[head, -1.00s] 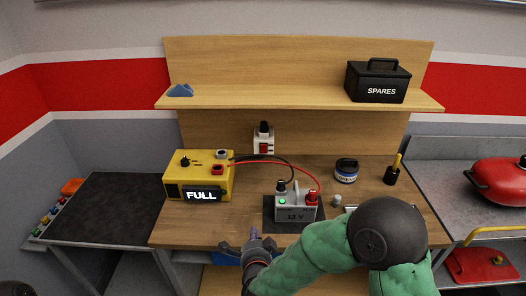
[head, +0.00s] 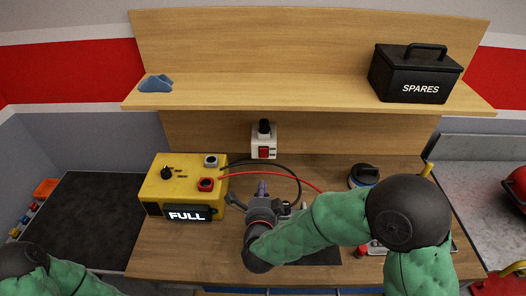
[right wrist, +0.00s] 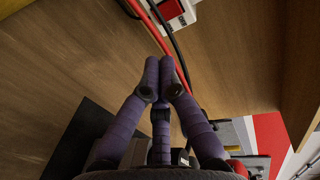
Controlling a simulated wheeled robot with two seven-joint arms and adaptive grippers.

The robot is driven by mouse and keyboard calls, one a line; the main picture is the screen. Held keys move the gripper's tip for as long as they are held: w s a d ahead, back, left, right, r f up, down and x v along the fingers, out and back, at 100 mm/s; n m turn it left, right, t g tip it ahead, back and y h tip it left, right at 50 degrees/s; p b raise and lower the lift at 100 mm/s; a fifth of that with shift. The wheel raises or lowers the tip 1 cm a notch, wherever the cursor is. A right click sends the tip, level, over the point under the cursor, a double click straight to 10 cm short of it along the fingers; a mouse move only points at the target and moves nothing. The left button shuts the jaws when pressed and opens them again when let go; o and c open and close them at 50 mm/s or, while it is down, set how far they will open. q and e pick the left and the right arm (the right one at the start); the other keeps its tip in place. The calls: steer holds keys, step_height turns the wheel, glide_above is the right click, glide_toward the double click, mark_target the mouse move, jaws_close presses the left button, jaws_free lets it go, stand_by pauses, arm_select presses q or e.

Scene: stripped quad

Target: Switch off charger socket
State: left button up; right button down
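The white charger socket (head: 264,142) is on the wooden back panel just above the bench, with a red rocker switch (head: 264,153) and a black plug in its top. It also shows, cut off, at the top of the right wrist view (right wrist: 178,14). The yellow charger (head: 185,182) on the bench reads FULL. My right gripper (head: 262,188) is below and in front of the socket, apart from it. Its purple fingers (right wrist: 160,72) are together at the tips with nothing between them. My left gripper is out of view.
Red and black cables run from the charger across the bench, close to my right fingers. My right arm mostly hides the 12 V battery. A shelf (head: 250,92) overhangs above, holding a black SPARES box (head: 415,75) and a blue cloth (head: 156,84).

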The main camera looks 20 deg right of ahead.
steer(key=shift+s+r, duration=0.1)
steer(key=shift+s, duration=0.05)
steer(key=b, duration=0.3)
glide_toward(263, 154)
steer(key=x, duration=0.5)
steer(key=shift+s, duration=0.1)
steer(key=shift+x, duration=0.75)
steer(key=shift+r, duration=0.1)
